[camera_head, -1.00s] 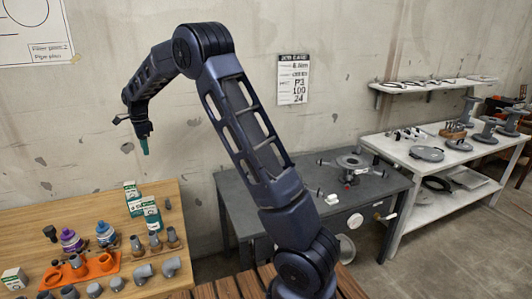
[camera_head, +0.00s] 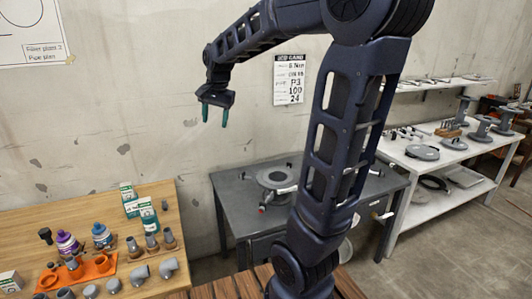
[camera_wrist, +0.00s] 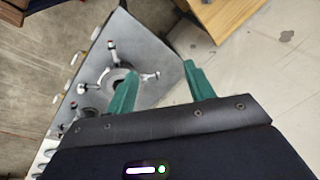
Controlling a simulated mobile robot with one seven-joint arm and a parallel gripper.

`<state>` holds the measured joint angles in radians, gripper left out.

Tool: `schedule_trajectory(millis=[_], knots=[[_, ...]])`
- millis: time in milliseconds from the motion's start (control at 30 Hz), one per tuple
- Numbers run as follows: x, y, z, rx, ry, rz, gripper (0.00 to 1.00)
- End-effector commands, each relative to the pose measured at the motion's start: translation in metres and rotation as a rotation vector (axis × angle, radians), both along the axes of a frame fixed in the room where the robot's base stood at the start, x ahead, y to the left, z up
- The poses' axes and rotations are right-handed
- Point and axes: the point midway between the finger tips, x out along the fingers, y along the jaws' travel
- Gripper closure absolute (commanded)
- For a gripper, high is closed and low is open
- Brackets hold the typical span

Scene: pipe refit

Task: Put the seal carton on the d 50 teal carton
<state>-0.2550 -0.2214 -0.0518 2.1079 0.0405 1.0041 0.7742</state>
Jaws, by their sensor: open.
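My gripper (camera_head: 214,115) is open and empty, raised high in front of the wall, right of the wooden table and well above it. Its two teal fingers show apart in the wrist view (camera_wrist: 157,80). Two white-and-teal cartons, a rear one (camera_head: 129,201) and a front one (camera_head: 149,215), stand close together at the back of the wooden table. A white-and-green carton (camera_head: 10,282) stands at the table's front left, partly cut off. The labels are too small to read, so I cannot tell which is the seal carton or the d 50 one.
The wooden table (camera_head: 80,209) also holds purple and blue bottles, an orange tray (camera_head: 103,272) and several grey pipe fittings. A dark grey table (camera_head: 235,187) with a flanged clamp-like device (camera_head: 275,180) stands right of it. White shelves are farther right.

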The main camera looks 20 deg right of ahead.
Motion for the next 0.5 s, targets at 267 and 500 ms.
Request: schedule_trajectory(millis=[267, 500], knots=[[-0.084, -0.049, -0.003, -0.078, -0.083, 0.198, 0.47], [-0.153, -0.079, -0.021, -0.169, -0.144, 0.37, 0.47]])
